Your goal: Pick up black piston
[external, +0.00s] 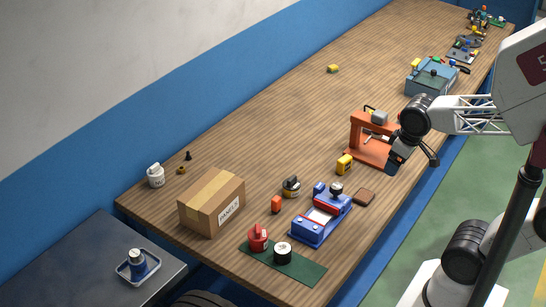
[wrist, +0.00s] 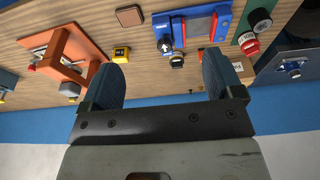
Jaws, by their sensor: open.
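I cannot tell for sure which thing is the black piston. A small upright black piece (external: 188,155) stands near the table's back left edge in the external view. A dark round part with a metallic, tan-topped body (external: 291,186) stands mid-table behind the blue fixture; a similar dark part shows in the wrist view (wrist: 177,62). My gripper (external: 413,160) is open and empty, above the table's front edge beside the orange press, far from both. In the wrist view its fingers (wrist: 160,78) are spread wide with nothing between them.
The orange press (external: 363,154) is close to my gripper. A yellow block (external: 344,165), brown pad (external: 365,197), blue fixture (external: 308,233), orange block (external: 276,204) and cardboard box (external: 205,211) stand leftward. A green mat (external: 308,272) lies in front.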

